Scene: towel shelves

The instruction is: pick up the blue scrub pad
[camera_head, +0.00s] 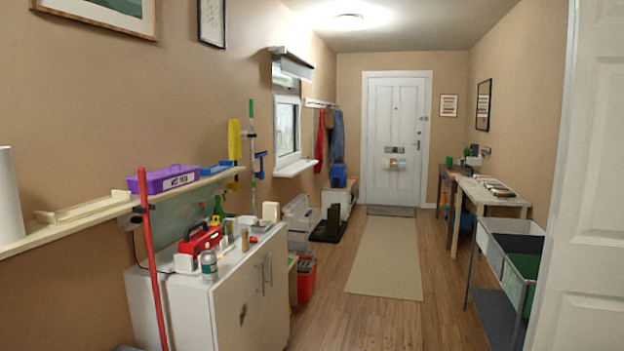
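I cannot make out a blue scrub pad for certain. A small flat blue item (216,168) lies on the wall shelf (95,223) at the left, right of a purple caddy (165,179); it is too small to identify. Another blue item (261,161) hangs on the wall beside a green-topped pole. A blue object (339,175) stands on a low white unit farther back. Neither of my grippers is in view.
A white cabinet (240,305) with a red toolbox (200,243) and bottles on top stands at the left. A red mop handle (152,270) leans before it. A red bucket (306,280) is beyond. Bins (520,283) stand at right; the runner rug (388,258) is clear.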

